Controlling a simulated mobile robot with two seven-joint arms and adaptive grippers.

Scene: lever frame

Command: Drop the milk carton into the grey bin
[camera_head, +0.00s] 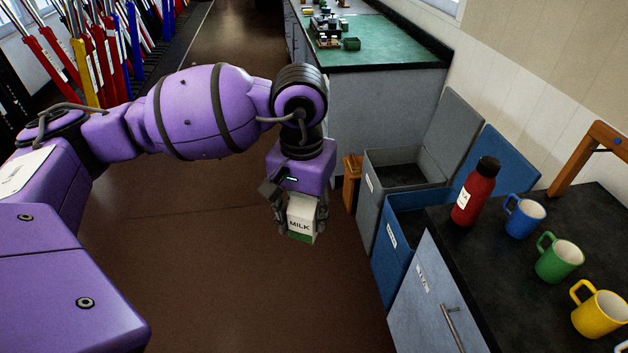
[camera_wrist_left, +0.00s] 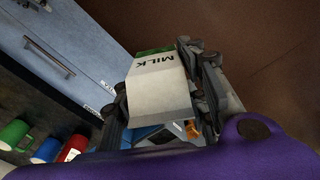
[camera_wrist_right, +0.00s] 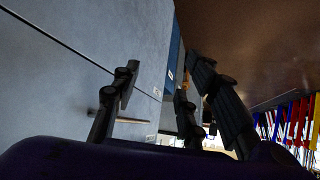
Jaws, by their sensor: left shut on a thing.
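The milk carton (camera_head: 301,222) is white with a green base and the word MILK. My left gripper (camera_head: 299,212) is shut on it and holds it upright in the air over the brown floor, left of the bins. The carton also shows between the fingers in the left wrist view (camera_wrist_left: 160,88). The grey bin (camera_head: 366,205) stands open-topped to the right of the carton, its lid raised at the back. My right gripper is outside the head view. In the right wrist view my right gripper (camera_wrist_right: 165,95) has its fingers spread apart with nothing between them.
A blue bin (camera_head: 390,243) stands in front of the grey one. The dark counter (camera_head: 470,262) at right holds a red bottle (camera_head: 475,192) and blue, green and yellow mugs. The floor below is clear.

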